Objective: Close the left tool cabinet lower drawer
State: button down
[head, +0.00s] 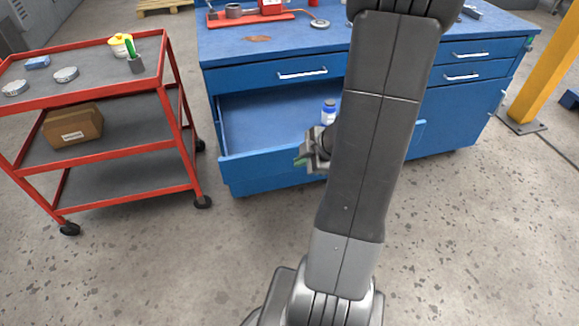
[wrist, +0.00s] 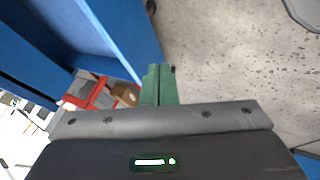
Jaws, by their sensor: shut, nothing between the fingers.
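The left lower drawer (head: 262,165) of the blue tool cabinet (head: 250,50) is pulled out, its light-blue inside showing. A small bottle with a blue label (head: 328,113) stands in it, partly behind my arm. My gripper (head: 302,161) is in front of the drawer's front panel in the head view, green fingers shut and empty. In the wrist view, the green fingertips (wrist: 159,70) are close together just beside the drawer's blue front panel (wrist: 125,35). I cannot tell whether they touch it. My arm hides the right part of the drawer.
A red cart (head: 165,95) with grey shelves stands at the left, holding a cardboard box (head: 73,135) and small items. The shut upper drawer (head: 285,73) is above the open one. A yellow post (head: 548,65) stands at the right. The floor in front is clear.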

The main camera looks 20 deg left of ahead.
jog(key=b, duration=0.6)
send_near(274, 164)
notch_tip(274, 164, down, 5)
jog(key=s, duration=0.3)
jog(key=w+a, duration=0.1)
jog(key=w+a+r, duration=0.1)
jog(key=shift+w+p, duration=0.3)
jog(key=shift+p, duration=0.05)
jog(key=shift+w+a, duration=0.4)
jog(key=shift+w, duration=0.2)
